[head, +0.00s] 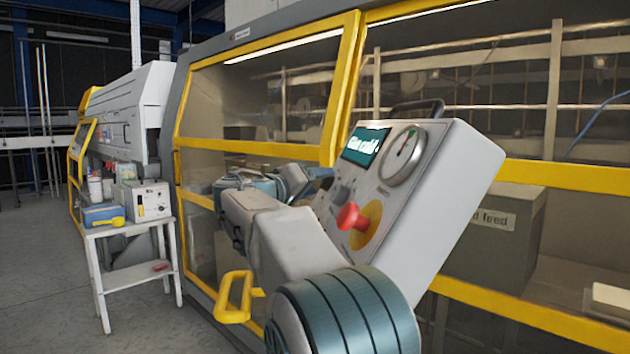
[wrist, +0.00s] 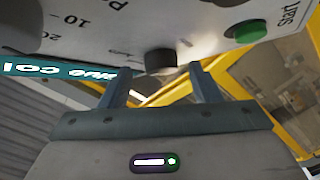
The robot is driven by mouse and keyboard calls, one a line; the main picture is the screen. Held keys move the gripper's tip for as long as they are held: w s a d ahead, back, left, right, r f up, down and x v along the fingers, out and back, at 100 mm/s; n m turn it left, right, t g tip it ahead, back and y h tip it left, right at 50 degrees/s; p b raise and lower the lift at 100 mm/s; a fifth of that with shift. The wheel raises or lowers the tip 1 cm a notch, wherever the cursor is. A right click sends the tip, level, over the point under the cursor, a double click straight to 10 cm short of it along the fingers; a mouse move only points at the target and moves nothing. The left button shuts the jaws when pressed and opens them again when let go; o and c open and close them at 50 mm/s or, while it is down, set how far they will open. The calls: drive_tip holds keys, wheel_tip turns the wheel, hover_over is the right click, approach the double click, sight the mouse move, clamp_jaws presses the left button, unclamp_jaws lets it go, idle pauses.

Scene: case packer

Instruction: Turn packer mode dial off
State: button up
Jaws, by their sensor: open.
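The control panel (head: 440,185) is a light grey tilted box with a teal screen, a round gauge and a red stop button (head: 352,217) on a yellow ring. In the wrist view, a dark round knob (wrist: 161,62), likely the mode dial, stands out from the panel face. My gripper (wrist: 155,70) is open, with one finger to each side of the knob and the tips close to it. I cannot tell whether they touch it. The knob's pointer and setting are not readable. In the head view my arm hides most of the gripper.
A green Start button (wrist: 245,32) sits right of the knob in the wrist view. The teal screen (wrist: 60,72) is at the left. Yellow-framed guard doors (head: 345,90) stand behind the panel. A small white table (head: 130,228) with several items stands at the left, beside open floor.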

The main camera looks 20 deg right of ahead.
drive_tip(key=shift+w+d, duration=0.2)
drive_tip(key=shift+d, duration=0.25)
drive_tip(key=c, duration=1)
drive_tip(key=shift+a, duration=0.15)
drive_tip(key=shift+r, duration=0.1)
drive_tip(key=shift+s+r, duration=0.1)
drive_tip(key=shift+r, duration=0.05)
